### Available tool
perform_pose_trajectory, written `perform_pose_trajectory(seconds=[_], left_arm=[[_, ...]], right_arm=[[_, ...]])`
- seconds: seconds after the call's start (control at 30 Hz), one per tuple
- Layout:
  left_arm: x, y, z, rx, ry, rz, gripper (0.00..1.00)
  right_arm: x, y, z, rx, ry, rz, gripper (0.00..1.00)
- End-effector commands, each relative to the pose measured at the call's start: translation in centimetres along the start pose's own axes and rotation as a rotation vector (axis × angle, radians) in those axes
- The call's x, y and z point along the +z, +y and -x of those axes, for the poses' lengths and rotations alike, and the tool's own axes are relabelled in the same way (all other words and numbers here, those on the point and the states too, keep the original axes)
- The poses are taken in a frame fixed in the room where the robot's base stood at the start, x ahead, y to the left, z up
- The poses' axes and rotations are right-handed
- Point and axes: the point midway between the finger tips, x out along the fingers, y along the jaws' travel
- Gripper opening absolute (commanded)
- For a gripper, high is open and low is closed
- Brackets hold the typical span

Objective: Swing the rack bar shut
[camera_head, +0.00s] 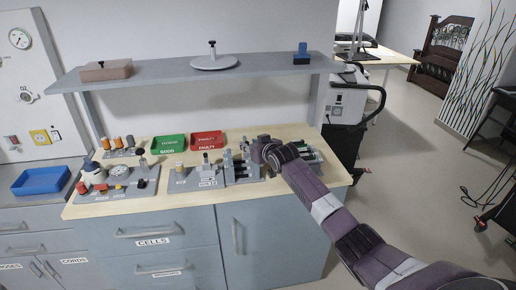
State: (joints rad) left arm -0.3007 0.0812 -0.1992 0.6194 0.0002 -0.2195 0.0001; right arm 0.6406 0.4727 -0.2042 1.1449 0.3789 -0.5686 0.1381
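A grey rack (238,174) with dark fittings stands on the wooden worktop (225,196), right of the middle. I cannot make out its bar clearly; my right gripper and its wrist cover part of that area. My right arm comes in from the lower right. My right gripper (265,158) is over the right side of this rack, close to it. I cannot tell whether it touches the rack or whether its fingers are open. My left gripper is not in view.
A green tray (168,144) and a red tray (206,139) lie at the back of the worktop. A grey fixture (118,190) with several knobs and a gauge is at left. A shelf (150,75) spans above. A wheeled machine (345,105) stands at right.

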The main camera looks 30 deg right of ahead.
Motion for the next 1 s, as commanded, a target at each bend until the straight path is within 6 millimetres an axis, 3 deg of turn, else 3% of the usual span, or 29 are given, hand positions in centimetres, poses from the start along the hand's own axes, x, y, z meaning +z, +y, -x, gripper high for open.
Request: perform_pose_trajectory(seconds=[0.6,1.0], left_arm=[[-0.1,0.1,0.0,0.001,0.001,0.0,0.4],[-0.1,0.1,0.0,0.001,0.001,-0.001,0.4]], right_arm=[[-0.1,-0.1,8.2,-0.001,0.002,0.001,0.3],[-0.1,-0.2,9.6,-0.001,0.001,0.001,0.3]])
